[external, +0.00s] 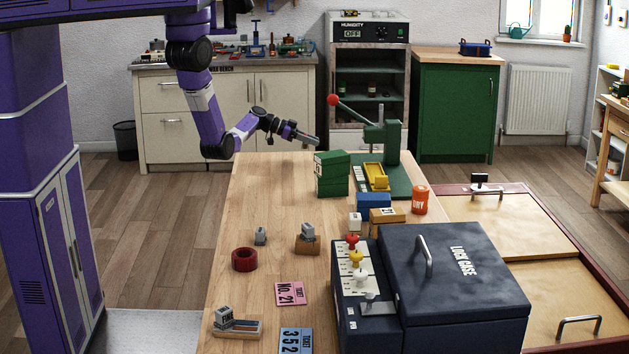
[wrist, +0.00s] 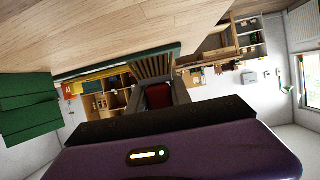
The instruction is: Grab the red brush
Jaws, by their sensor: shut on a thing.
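My gripper (external: 308,138) is over the far left end of the wooden table in the external view, left of the green boxes. In the wrist view my gripper (wrist: 155,92) is shut on a red piece, the red brush (wrist: 158,97), which sits between the grey fingers. A brown, ribbed part that looks like its bristles (wrist: 153,66) sticks out past the fingertips. The fingers hide most of the brush. I cannot make out the brush in the external view.
Stacked green boxes (external: 332,174) stand right of my gripper, beside a green press (external: 381,140) with a red-knobbed lever. A dark blue lock case (external: 455,270) fills the near right. The table's far left part (external: 265,190) is clear.

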